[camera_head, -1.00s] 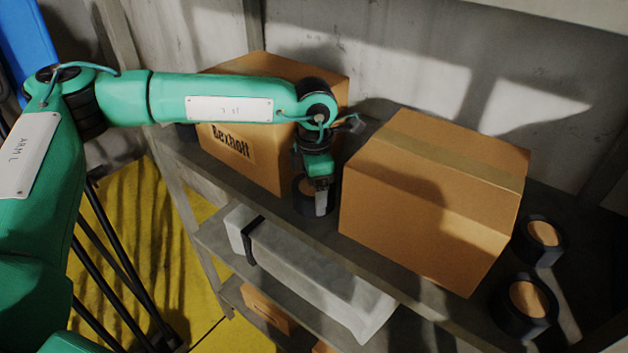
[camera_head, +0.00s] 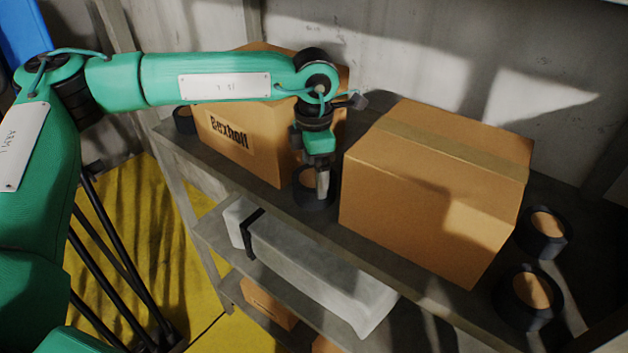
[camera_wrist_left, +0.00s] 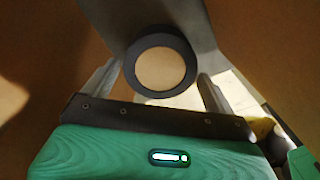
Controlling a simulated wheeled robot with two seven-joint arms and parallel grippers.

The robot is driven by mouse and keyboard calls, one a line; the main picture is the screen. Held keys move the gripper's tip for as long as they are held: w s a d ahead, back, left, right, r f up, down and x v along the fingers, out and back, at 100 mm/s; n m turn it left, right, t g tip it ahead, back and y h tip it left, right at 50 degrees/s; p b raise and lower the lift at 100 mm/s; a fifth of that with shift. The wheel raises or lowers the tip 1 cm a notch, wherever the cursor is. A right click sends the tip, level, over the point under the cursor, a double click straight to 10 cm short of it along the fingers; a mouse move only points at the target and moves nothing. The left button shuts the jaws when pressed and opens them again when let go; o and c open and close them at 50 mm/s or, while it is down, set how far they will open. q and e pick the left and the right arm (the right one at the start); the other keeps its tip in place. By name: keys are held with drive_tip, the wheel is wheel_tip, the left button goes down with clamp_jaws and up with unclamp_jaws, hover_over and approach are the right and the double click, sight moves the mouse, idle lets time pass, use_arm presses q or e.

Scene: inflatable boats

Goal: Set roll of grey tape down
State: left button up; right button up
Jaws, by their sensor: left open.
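A roll of grey tape (camera_head: 316,193) rests on the top shelf between two cardboard boxes. My left gripper (camera_head: 322,192) is right at it, pointing down, with its jaws open. In the left wrist view the roll (camera_wrist_left: 160,66) shows its dark ring and tan core, with the open fingers (camera_wrist_left: 160,88) on either side of it. The gripper hides part of the roll in the head view. My right gripper is not in view.
A box marked Bexholt (camera_head: 240,140) stands to the left and a larger taped box (camera_head: 430,190) to the right, both close. More tape rolls lie at the right (camera_head: 527,298) and far left (camera_head: 184,120). A long grey case (camera_head: 310,270) lies on the shelf below.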

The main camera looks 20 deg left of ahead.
sight(314, 177)
use_arm(q)
wheel_tip(314, 177, up, 9)
drive_tip(key=b, duration=0.4)
drive_tip(key=shift+r, duration=0.2)
